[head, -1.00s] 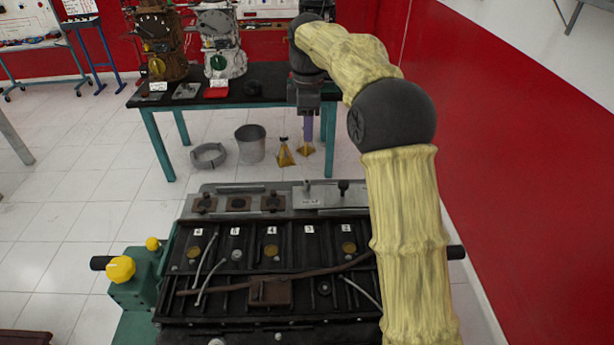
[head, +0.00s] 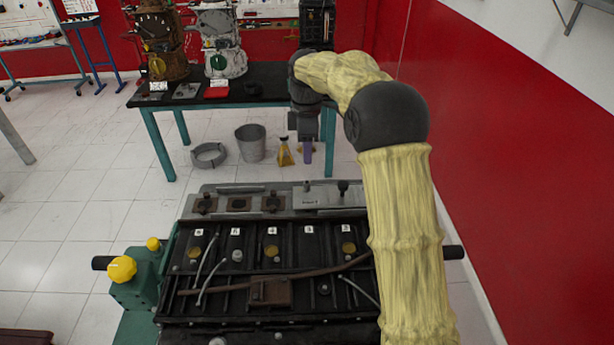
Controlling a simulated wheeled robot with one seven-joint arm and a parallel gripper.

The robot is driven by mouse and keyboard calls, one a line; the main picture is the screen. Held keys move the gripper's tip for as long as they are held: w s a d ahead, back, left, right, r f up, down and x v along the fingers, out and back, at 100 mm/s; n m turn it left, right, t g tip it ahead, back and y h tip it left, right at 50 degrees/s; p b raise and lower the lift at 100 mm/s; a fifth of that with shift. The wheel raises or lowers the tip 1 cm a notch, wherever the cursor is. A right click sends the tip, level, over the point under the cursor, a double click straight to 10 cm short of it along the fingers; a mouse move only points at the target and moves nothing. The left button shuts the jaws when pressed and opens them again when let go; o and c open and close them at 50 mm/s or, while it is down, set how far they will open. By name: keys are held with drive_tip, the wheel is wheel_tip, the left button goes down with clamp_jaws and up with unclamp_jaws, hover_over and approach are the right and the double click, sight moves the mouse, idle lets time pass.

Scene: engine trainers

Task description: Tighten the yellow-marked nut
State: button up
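The black engine block (head: 220,310) lies below in the head view, with numbered bays on its top. Dull yellow round pieces (head: 272,251) sit in several bays, and small grey nuts or bolt heads show between them. I cannot tell which piece is the yellow-marked nut. My gripper (head: 307,138) points down beyond the engine's far edge, above the floor in this view, apart from the engine. A purple upright piece (head: 308,153) shows below it and moves with it. The fingers are too small to tell whether they grip this piece.
A green bracket with a yellow knob (head: 122,269) stands at the engine's left. A grey plate (head: 320,195) borders its far side. Behind are a dark table (head: 260,80) with engine models, a bucket (head: 250,143) and yellow stands (head: 284,152). A red wall (head: 520,150) is at right.

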sight(307, 182)
wheel_tip(307, 182, down, 10)
drive_tip(key=shift+f+p, duration=0.2)
drive_tip(key=shift+p, duration=0.95)
clamp_jaws()
